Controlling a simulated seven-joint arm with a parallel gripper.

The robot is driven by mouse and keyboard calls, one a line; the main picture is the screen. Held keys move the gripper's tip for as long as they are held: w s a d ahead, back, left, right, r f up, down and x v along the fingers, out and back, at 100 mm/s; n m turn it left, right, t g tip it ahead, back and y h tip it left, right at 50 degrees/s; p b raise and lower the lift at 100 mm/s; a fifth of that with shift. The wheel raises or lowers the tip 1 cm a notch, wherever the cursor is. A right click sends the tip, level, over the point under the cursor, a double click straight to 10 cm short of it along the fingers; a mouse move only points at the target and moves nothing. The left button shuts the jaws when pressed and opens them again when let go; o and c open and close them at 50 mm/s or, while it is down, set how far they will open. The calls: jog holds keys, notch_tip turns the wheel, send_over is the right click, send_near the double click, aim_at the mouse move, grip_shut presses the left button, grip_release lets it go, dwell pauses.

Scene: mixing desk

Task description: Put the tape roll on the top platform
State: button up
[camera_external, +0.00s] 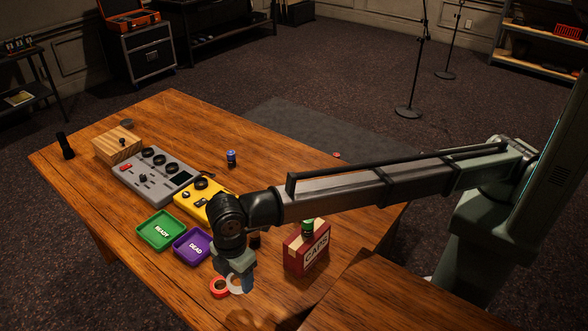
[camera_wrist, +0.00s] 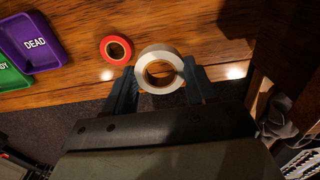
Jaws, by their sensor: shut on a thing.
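A white tape roll (camera_wrist: 142,70) sits between the fingers of my gripper (camera_wrist: 159,86) in the wrist view, gripped across its outer sides. In the external view my gripper (camera_external: 240,283) points down at the near edge of the wooden table, with the white roll (camera_external: 233,287) at its tips. A red tape roll (camera_external: 218,288) lies on the table just left of it; it also shows in the wrist view (camera_wrist: 104,49), apart from the fingers. I cannot tell whether the white roll touches the table. No thing in view is clearly the top platform.
A purple DEAD tray (camera_external: 192,246) and green READY tray (camera_external: 158,231) lie left of my gripper. A red CAPS box (camera_external: 306,252) stands to the right. Behind are a yellow device (camera_external: 188,205), a grey mixer (camera_external: 150,178) and a wooden block (camera_external: 115,147).

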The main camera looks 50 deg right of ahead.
notch_tip(320, 180, up, 5)
jog(key=w+d+m, duration=0.8)
jog(key=w+d, duration=2.7)
jog(key=d, duration=0.3)
jog(key=m, duration=1)
send_over(314, 143)
jog(key=s+a, duration=0.3)
jog(key=a, duration=0.2)
notch_tip(314, 143, down, 26)
jog(key=shift+w+d+f, duration=0.1)
jog(key=shift+d+f, duration=0.05)
jog(key=shift+f, duration=2.55)
jog(key=shift+w+d+f, duration=0.1)
jog(key=shift+f, duration=2.55)
jog(key=shift+f, duration=0.2)
